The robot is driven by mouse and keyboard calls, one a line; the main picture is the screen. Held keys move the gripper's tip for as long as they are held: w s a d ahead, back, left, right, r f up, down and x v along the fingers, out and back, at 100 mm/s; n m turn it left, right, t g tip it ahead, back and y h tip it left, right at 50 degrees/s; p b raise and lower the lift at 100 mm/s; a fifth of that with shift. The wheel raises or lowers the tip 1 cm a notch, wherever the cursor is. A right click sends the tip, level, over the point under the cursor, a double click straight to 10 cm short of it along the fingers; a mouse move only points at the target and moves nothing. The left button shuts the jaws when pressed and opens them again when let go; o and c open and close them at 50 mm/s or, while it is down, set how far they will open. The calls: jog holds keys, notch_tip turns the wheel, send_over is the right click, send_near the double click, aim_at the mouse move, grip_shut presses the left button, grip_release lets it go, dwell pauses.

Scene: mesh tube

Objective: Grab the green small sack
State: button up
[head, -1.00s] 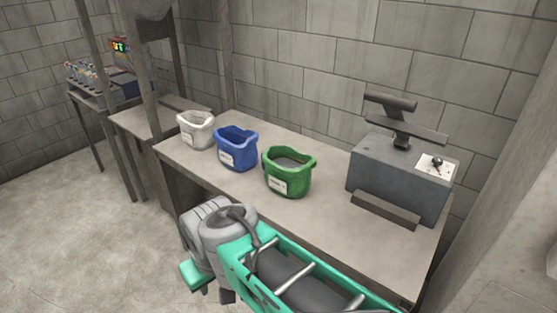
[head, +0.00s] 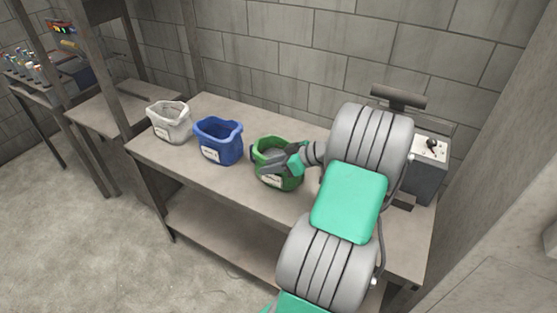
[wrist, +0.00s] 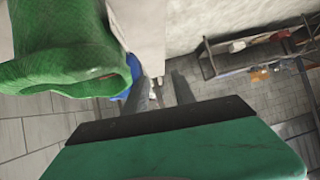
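The green small sack (head: 284,182) stands upright on the table with its top open and a white label on its front. In the head view my gripper (head: 262,163) is at the sack's front and upper rim, covering part of it. In the wrist view the green sack (wrist: 62,52) fills the upper left, beside the fingers. My gripper (wrist: 162,92) shows two grey fingers spread apart, with no part of the green sack between them. I cannot tell whether a finger touches the sack.
A blue sack (head: 218,142) and a white sack (head: 169,122) stand to the left on the table (head: 215,185). A grey machine (head: 428,170) stands at the right end, partly hidden by my arm. A block wall (head: 270,60) is behind. A shelf with bottles is far left.

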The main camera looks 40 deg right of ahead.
jog(key=s+d+t, duration=0.3)
jog(key=s+d, duration=0.1)
jog(key=d, duration=0.2)
jog(key=shift+m+h, duration=0.3)
jog(key=shift+m, duration=0.1)
jog(key=p+x, duration=0.1)
jog(key=x, duration=0.1)
jog(key=p+x, duration=0.1)
jog(key=x, duration=0.2)
jog(key=d+p+x, duration=0.1)
jog(key=x, duration=0.2)
jog(key=shift+w+f, duration=0.1)
jog(key=shift+w, duration=0.05)
jog(key=shift+c, duration=0.3)
grip_shut()
